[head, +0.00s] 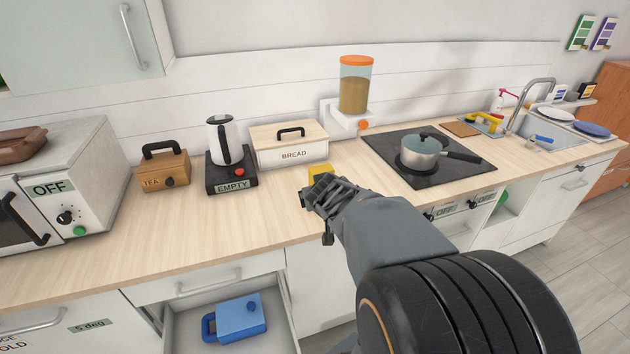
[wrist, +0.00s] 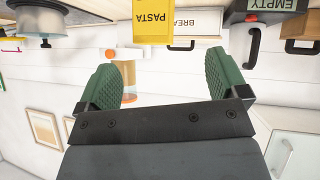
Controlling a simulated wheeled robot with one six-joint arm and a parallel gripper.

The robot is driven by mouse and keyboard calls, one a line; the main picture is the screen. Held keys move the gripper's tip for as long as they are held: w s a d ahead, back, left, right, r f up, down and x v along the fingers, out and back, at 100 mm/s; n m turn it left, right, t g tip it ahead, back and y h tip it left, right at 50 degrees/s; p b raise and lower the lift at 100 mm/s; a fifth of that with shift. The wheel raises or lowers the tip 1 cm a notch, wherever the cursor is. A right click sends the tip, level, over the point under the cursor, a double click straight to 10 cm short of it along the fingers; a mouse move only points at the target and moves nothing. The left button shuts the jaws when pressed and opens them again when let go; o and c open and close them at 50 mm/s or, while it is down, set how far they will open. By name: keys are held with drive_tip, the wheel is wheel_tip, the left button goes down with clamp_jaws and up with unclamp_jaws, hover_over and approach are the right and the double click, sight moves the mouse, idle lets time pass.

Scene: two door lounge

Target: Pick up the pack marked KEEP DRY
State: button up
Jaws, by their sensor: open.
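No marking that reads KEEP DRY is legible in either view. A yellow pack (head: 320,169) stands on the wooden counter, partly hidden behind my gripper (head: 328,196) in the head view. In the wrist view, which is upside down, a yellow pack (wrist: 153,22) shows the word PASTA and is cut off by the top edge. My gripper's green finger pads (wrist: 172,85) are wide apart there, with nothing between them. The pack appears beyond the fingertips, apart from them.
Behind the pack is a BREAD box (head: 290,150). A kettle (head: 224,140) on its EMPTY base and a TEA box (head: 162,172) stand left; a hob with a pot (head: 420,152) stands right. An open drawer (head: 190,325) below holds a blue container (head: 238,318).

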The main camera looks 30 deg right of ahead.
drive_tip(key=shift+o, duration=0.6)
drive_tip(key=w+d+r+t+y+p, duration=0.1)
drive_tip(key=w+d+t, duration=0.1)
drive_tip(key=d, duration=0.3)
drive_tip(key=shift+w+d+r+p, duration=0.15)
drive_tip(key=shift+d+r+p, duration=0.05)
drive_tip(key=shift+d+p, duration=0.2)
drive_tip(key=w+d+f+b, duration=0.1)
drive_tip(key=w+f+b, duration=0.1)
drive_tip(key=w, duration=0.4)
drive_tip(key=w+d+f+y+b, duration=0.1)
drive_tip(key=w+d+f, duration=0.1)
drive_tip(key=w+f, duration=0.3)
drive_tip(key=shift+w+d+f+n+t+b, duration=0.15)
drive_tip(key=shift+w+d+n+t+b, duration=0.15)
drive_tip(key=shift+w+t+b, duration=0.1)
drive_tip(key=shift+s, duration=0.1)
drive_tip(key=shift+c, duration=0.3)
drive_tip(key=c, duration=1.4)
